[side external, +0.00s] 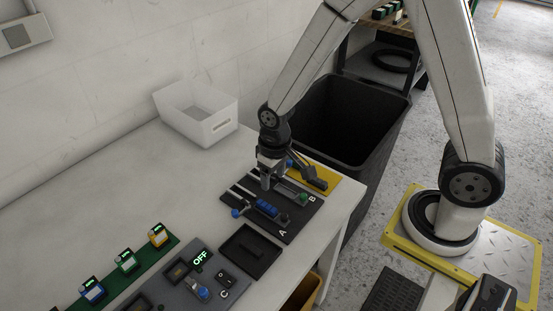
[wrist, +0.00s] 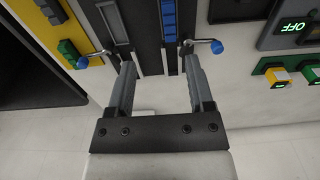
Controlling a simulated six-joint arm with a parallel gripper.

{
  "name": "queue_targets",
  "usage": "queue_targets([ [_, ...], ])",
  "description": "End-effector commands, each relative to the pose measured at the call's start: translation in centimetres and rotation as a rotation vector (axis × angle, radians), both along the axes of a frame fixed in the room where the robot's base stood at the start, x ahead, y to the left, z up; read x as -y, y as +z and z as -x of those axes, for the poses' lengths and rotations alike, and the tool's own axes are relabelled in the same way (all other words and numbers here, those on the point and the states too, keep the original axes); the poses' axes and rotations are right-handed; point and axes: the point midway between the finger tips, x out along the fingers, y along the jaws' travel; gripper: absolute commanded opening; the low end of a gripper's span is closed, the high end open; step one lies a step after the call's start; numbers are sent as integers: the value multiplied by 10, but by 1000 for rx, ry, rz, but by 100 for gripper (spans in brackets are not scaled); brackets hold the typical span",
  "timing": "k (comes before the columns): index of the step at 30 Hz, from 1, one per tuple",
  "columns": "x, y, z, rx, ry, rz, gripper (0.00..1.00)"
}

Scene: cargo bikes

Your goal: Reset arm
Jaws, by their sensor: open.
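My gripper (side external: 268,178) is open, pointing down over the black board (side external: 290,228) marked A and B. In the wrist view its two fingers (wrist: 158,58) stand apart with nothing held between them. A row of blue blocks (side external: 267,208) sits in the slot by A, and it also shows in the wrist view (wrist: 168,18). A green piece (side external: 303,197) is near B. Two blue-tipped levers show in the wrist view, one at the left (wrist: 82,62) and one at the right (wrist: 217,47), each beside a finger; I cannot tell whether they touch.
A black tray (side external: 249,252) and a grey panel reading OFF (side external: 200,259) lie in front of the board. A white bin (side external: 198,112) stands behind. A green strip (side external: 127,270) holds several coloured blocks. A large black bin (side external: 345,118) stands beyond the table edge.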

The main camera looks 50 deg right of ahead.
Motion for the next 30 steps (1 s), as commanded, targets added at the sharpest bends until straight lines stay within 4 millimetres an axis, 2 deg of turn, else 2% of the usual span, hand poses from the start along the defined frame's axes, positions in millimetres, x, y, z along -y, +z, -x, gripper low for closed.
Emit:
queue_targets([
  [6,18,33,21,72,-2,-3,68],
  [15,38,62,54,158,-2,3,68],
  [21,43,68,65,183,-2,7,68],
  [30,44,69,67,185,-1,8,68],
])
